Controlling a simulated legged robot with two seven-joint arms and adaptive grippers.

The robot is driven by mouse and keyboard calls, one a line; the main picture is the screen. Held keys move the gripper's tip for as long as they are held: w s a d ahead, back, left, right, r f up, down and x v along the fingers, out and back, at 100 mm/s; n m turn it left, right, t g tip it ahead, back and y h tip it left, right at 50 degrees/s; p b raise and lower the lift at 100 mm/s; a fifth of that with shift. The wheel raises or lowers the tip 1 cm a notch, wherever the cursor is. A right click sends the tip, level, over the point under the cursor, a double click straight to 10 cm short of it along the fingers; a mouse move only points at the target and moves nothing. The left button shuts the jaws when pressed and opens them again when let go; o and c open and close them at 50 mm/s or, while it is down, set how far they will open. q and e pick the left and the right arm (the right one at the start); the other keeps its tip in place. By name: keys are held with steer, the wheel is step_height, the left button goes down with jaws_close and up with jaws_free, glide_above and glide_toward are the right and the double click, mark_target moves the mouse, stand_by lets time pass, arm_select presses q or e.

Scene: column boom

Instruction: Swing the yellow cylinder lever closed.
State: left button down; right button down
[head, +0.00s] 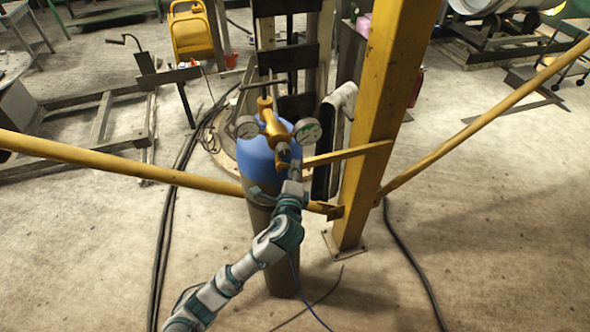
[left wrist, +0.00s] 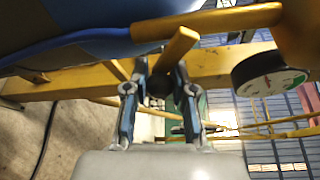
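The blue gas cylinder (head: 255,155) stands upright beside the yellow column, with a brass valve (head: 270,120) and two gauges on top. My left gripper (head: 290,168) is at the near right of the valve; its fingers are hard to make out there. In the left wrist view the fingers (left wrist: 161,66) stand apart, with a short yellow lever end (left wrist: 177,46) between or just in front of the tips. I cannot tell whether they press on it. The brass fitting (left wrist: 210,20) and a gauge (left wrist: 268,75) lie close by. My right gripper is not in view.
The yellow column (head: 375,120) rises right of the cylinder, and a short yellow bar (head: 350,154) joins it near my gripper. Long yellow rails (head: 110,163) run left and right. Dark cables lie on the floor, which is otherwise open at front right.

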arm_select(q)
steer(key=shift+a+r, duration=0.15)
steer(key=shift+d, duration=0.4)
steer(key=shift+n+b, duration=0.5)
steer(key=n+b, duration=0.1)
steer(key=r+n+t+b, duration=0.1)
steer(key=n+b, duration=0.1)
steer(key=shift+w+d+r+n+t, duration=0.1)
steer(key=shift+d+r+n+t, duration=0.05)
steer(key=shift+d+n+t, duration=0.2)
steer(key=shift+a+r+n+t+b, duration=0.1)
steer(key=shift+r+n+t+b, duration=0.3)
steer(key=shift+n, duration=0.15)
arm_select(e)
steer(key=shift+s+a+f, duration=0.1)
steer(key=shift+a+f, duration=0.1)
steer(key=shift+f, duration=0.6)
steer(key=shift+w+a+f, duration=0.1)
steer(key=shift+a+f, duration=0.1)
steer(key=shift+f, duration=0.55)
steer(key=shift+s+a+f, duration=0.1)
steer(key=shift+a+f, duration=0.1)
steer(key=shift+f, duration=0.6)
